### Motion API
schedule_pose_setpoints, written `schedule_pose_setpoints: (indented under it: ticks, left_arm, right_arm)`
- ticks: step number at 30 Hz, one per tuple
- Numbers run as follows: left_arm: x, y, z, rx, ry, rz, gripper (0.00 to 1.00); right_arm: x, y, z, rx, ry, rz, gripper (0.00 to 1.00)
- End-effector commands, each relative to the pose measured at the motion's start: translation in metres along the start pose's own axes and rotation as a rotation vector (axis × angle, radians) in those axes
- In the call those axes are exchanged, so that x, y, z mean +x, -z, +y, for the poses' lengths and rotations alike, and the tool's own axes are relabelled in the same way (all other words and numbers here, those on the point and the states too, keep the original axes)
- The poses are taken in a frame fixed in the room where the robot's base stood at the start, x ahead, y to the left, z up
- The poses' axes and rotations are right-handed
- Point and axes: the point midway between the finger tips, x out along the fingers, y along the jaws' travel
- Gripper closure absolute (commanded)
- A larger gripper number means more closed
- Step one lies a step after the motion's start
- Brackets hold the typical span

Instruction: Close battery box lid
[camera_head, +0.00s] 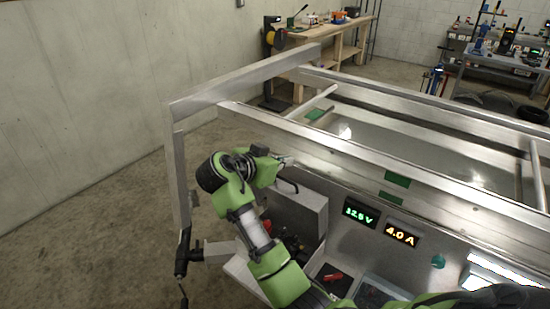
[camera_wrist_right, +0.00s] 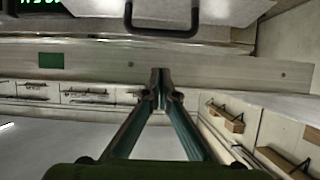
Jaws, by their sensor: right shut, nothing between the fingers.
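The battery box lid (camera_head: 309,212) is a grey metal panel that stands raised at the back of the open battery box (camera_head: 240,272). Its black bar handle (camera_head: 289,186) is near its upper edge. In the right wrist view the lid (camera_wrist_right: 160,12) is at the top, with the U-shaped handle (camera_wrist_right: 161,34) in front of the fingertips. My right gripper (camera_head: 287,162) is shut and empty, just above the handle and apart from it. In the wrist view its fingertips (camera_wrist_right: 160,76) meet below the handle. My arm hides part of the box. My left gripper is not in view.
The aluminium trailer frame (camera_head: 350,150) runs close behind the lid. A panel with lit displays (camera_head: 361,214) is to the right. A red-handled tool (camera_head: 332,277) lies near the box. A workbench (camera_head: 318,38) stands far back. The floor at left is clear.

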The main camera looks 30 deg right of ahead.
Motion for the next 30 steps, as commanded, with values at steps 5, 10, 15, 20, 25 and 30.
schedule_pose_setpoints:
  ticks: [5, 10, 15, 20, 25, 30]
  left_arm:
    - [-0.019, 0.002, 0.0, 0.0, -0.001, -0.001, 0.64]
    - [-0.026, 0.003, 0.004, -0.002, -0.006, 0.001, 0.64]
    - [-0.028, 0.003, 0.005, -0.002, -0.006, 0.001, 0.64]
    - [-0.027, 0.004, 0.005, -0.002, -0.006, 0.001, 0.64]
    - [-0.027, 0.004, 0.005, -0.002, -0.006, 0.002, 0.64]
    - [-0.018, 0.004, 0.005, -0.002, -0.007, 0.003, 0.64]
  right_arm:
    - [0.015, -0.011, 0.0, -0.007, 0.0, -0.003, 1.0]
    - [0.009, -0.03, 0.0, -0.003, 0.001, -0.002, 1.0]
    - [0.007, -0.038, 0.0, -0.001, 0.002, -0.001, 1.0]
    - [0.007, -0.039, 0.0, -0.001, 0.002, -0.001, 1.0]
    - [0.007, -0.039, -0.001, -0.001, 0.002, 0.0, 1.0]
    - [0.011, -0.042, -0.001, -0.001, 0.002, 0.017, 1.0]
